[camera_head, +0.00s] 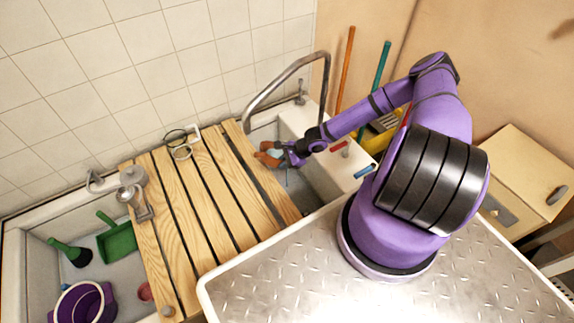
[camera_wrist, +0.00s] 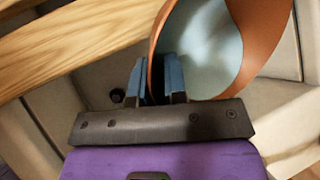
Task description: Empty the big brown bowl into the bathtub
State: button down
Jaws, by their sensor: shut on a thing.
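The brown bowl (camera_wrist: 264,30) has a pale blue inside and is tipped on its side, its mouth towards the wrist camera. My gripper (camera_wrist: 158,82) is shut on its rim, one blue finger on each side of the wall. The part of the inside that shows looks bare. In the head view the bowl (camera_head: 267,158) is small and partly hidden by my gripper (camera_head: 284,152). It is held over the open right end of the bathtub (camera_head: 300,190), beside the wooden slats. The tub floor under the bowl is mostly hidden.
A wooden slatted board (camera_head: 205,210) lies across the tub, with a metal rail (camera_head: 290,72) at its far right. A green dustpan (camera_head: 117,241) and a purple bucket (camera_head: 83,302) are in the tub's left end. A cardboard-coloured cabinet (camera_head: 525,175) stands at right.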

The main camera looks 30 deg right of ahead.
jog(key=shift+w+d, duration=0.1)
jog(key=shift+d, duration=0.25)
dwell(0.6)
jog(key=shift+w+d+r+m+y, duration=0.1)
jog(key=shift+d+r+m+y, duration=0.4)
jog(key=shift+y, duration=0.7)
jog(key=shift+w+d+r+m+y, duration=0.1)
jog(key=shift+d+r+m+y, duration=0.1)
jog(key=shift+d+r+y, duration=0.75)
dwell(4.9)
